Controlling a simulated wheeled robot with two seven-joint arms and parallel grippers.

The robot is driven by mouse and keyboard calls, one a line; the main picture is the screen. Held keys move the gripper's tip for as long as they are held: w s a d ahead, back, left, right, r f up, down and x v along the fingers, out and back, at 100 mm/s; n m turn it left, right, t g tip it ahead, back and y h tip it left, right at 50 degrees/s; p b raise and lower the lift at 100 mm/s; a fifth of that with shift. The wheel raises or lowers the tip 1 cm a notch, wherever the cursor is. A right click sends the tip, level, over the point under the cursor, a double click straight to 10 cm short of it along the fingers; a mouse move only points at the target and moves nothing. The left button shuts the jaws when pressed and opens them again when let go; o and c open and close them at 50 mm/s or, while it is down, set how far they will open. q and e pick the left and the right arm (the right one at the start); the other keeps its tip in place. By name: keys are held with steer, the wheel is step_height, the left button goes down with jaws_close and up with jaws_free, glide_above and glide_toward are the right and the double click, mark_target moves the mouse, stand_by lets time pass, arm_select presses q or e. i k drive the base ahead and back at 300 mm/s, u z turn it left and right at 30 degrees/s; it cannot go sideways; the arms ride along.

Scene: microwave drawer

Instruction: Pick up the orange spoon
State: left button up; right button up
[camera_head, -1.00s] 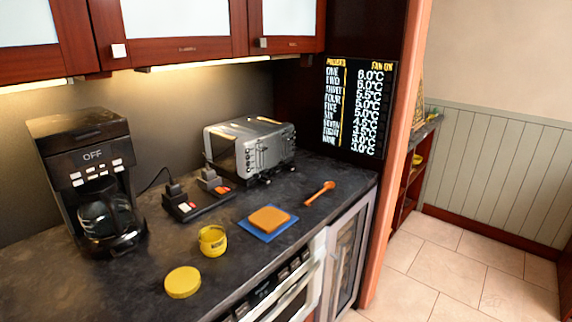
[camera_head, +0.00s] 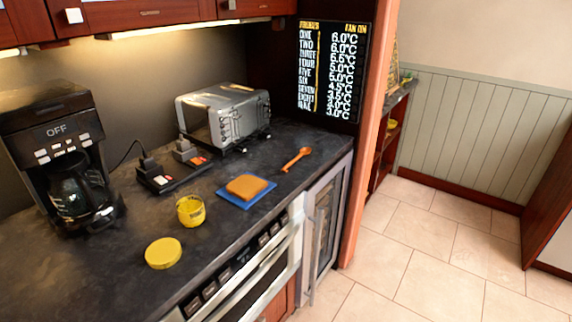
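The orange spoon (camera_head: 296,158) lies flat on the dark countertop, toward its right end. Its bowl points to the back right and its handle to the front left. It is in plain sight and nothing covers it. Neither of my grippers shows in the head view.
Left of the spoon, a bread slice (camera_head: 247,186) lies on a blue mat (camera_head: 233,200). A toaster (camera_head: 226,116) stands behind. A yellow jar (camera_head: 190,211), yellow lid (camera_head: 163,253) and coffee maker (camera_head: 58,160) are farther left. The tiled floor (camera_head: 420,240) at right is clear.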

mark_target(306, 150)
steer(key=z, duration=0.45)
steer(key=k, duration=0.55)
steer(key=z, duration=0.8)
steer(key=i, duration=0.9)
steer(key=u, duration=0.7)
steer(key=i, duration=1.25)
steer(key=u, duration=1.5)
steer(key=i, duration=0.2)
steer(key=u, duration=0.05)
